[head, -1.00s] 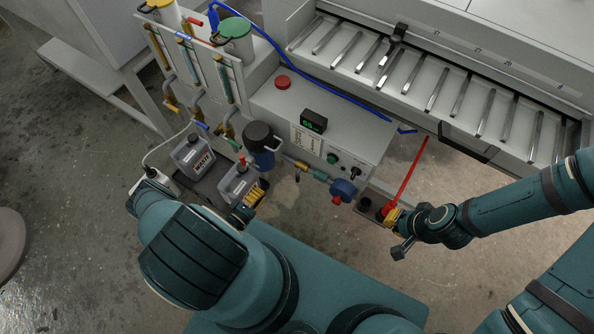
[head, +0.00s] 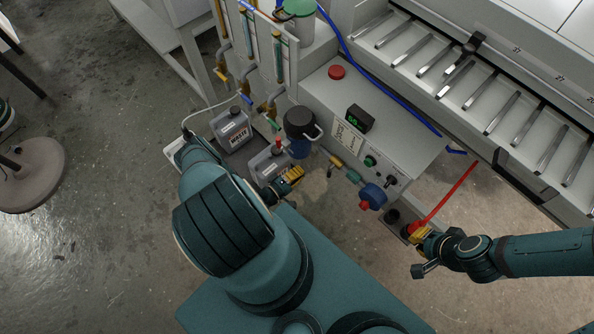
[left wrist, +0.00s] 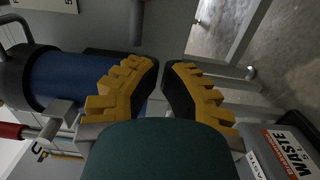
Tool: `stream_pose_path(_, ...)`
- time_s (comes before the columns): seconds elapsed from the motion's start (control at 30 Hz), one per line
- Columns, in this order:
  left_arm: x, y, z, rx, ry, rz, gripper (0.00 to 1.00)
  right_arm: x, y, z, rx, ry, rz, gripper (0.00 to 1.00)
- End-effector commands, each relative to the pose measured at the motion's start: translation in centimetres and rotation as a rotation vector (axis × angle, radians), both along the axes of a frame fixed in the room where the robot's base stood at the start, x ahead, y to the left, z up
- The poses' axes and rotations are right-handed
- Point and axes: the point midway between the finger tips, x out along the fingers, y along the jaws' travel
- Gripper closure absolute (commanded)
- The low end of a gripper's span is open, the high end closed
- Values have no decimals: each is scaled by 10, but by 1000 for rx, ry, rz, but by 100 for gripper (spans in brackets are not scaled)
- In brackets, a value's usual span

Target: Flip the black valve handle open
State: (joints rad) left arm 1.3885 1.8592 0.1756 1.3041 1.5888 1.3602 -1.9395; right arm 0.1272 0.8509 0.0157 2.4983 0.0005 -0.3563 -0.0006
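I cannot pick out the black valve handle for sure. A small black lever-like part (head: 391,181) is on the front of the grey control box. A small black hooked part (left wrist: 40,153) shows at the left edge of the left wrist view. My left gripper (head: 294,176) is beside a grey can, below the black-topped blue canister (head: 300,123). In the left wrist view its yellow fingers (left wrist: 162,68) converge with a narrow gap and nothing visible between them. My right gripper (head: 417,234) appears closed around the lower end of a red tube (head: 440,200).
A grey WASTE can (head: 231,128) and another grey can (head: 268,165) stand left of the control box (head: 415,130). A red button (head: 337,72) is on top. Coloured fittings and a blue knob (head: 373,194) protrude in front. A round stool (head: 35,165) stands at far left.

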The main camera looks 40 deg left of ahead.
Motion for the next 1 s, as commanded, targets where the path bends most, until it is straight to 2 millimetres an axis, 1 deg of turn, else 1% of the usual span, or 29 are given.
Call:
stream_pose_path(0.03,11,-2,-1,1,-2,-3,100,0,0,-3,0,-1,0,100)
stream_pose_path(0.3,63,-9,-1,1,-2,-3,100,3,0,-14,-2,-6,-1,100)
stream_pose_path(0.4,62,-26,-1,-4,0,-2,100,3,0,-14,-2,-7,-2,100)
stream_pose_path(0.6,64,-43,0,-1,0,0,100,3,0,-15,-2,-8,-2,100)
stream_pose_path(0.73,65,-47,0,0,0,0,100,3,0,-15,-2,-8,-2,100)
stream_pose_path(1.0,65,-47,0,0,0,0,100,3,0,-15,-2,-8,-2,100)
